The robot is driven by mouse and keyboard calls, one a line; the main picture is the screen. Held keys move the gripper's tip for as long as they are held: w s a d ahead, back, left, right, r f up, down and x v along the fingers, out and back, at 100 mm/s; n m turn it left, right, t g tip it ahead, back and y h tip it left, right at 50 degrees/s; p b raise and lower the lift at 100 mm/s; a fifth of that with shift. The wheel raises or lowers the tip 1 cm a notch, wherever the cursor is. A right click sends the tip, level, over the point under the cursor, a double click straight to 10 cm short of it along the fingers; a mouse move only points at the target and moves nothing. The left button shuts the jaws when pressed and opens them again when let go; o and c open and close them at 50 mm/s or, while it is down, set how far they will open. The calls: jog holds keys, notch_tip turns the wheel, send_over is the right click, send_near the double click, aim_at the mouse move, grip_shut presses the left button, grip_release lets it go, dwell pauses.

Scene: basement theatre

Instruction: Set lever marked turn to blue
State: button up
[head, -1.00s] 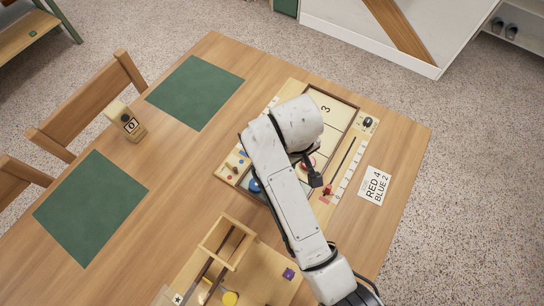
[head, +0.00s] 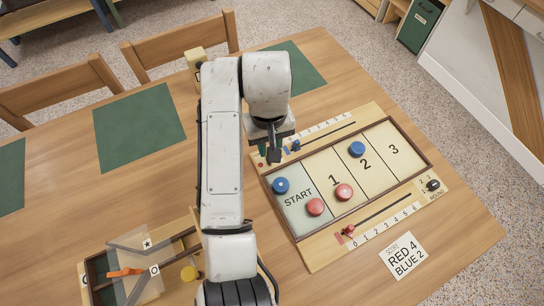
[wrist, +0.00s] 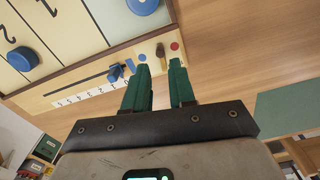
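The small lever (wrist: 160,53) stands at the end of the game board, in the wrist view. A red dot (wrist: 175,46) is on its right and a blue dot (wrist: 142,57) on its left; the lever stands between them. Which way it leans and its label are not clear. My gripper (wrist: 160,67) has two green fingers spread apart with nothing between them, just short of the lever. In the head view my gripper (head: 272,152) is over the board's left end and hides the lever.
The game board (head: 307,252) holds red pucks (head: 344,191) and blue pucks (head: 357,149). A blue slider (wrist: 115,72) on the scale is close left of my fingers. A score card (head: 403,257) lies in front. Green mats (head: 138,124) and a wooden block (head: 195,58) are farther back.

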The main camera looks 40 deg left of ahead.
notch_tip(320, 180, down, 6)
jog(key=shift+r, duration=0.1)
dwell(0.4)
grip_shut()
